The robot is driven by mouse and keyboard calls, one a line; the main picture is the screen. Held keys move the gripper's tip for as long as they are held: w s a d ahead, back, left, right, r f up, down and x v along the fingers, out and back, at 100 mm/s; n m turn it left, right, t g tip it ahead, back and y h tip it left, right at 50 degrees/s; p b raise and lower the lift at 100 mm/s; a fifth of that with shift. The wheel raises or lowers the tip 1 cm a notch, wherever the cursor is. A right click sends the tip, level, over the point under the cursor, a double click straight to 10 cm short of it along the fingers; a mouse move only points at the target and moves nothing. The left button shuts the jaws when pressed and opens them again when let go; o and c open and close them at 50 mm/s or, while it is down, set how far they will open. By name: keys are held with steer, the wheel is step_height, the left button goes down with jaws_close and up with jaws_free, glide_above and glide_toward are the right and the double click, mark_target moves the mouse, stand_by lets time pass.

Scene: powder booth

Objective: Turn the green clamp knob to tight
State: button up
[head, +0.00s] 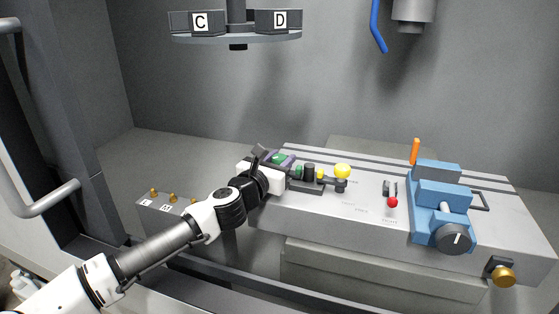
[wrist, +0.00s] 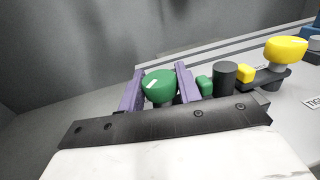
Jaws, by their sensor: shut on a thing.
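The green clamp knob (head: 279,158) is at the left end of the grey machine table. In the wrist view the green knob (wrist: 158,87) has a round top with a white mark that slants to the upper right. My gripper (wrist: 159,81) is shut on it, with one purple finger at each side of the knob. In the head view my gripper (head: 280,160) reaches in from the left and partly hides the knob.
Right of the knob stand a small green block (wrist: 204,86), a black cylinder (wrist: 225,79) and a yellow knob (head: 342,171). Farther right are a red-tipped lever (head: 392,202) and a blue vise (head: 441,195) with an orange handle (head: 415,151). A carousel (head: 236,38) hangs above.

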steer(key=shift+h, duration=0.3)
steer(key=o, duration=0.7)
steer(key=shift+s+a, duration=0.3)
steer(key=shift+s, duration=0.15)
steer(key=shift+b+v, duration=1.45)
steer(key=shift+v, duration=4.95)
steer(key=shift+o, duration=0.4)
steer(key=shift+r, duration=0.15)
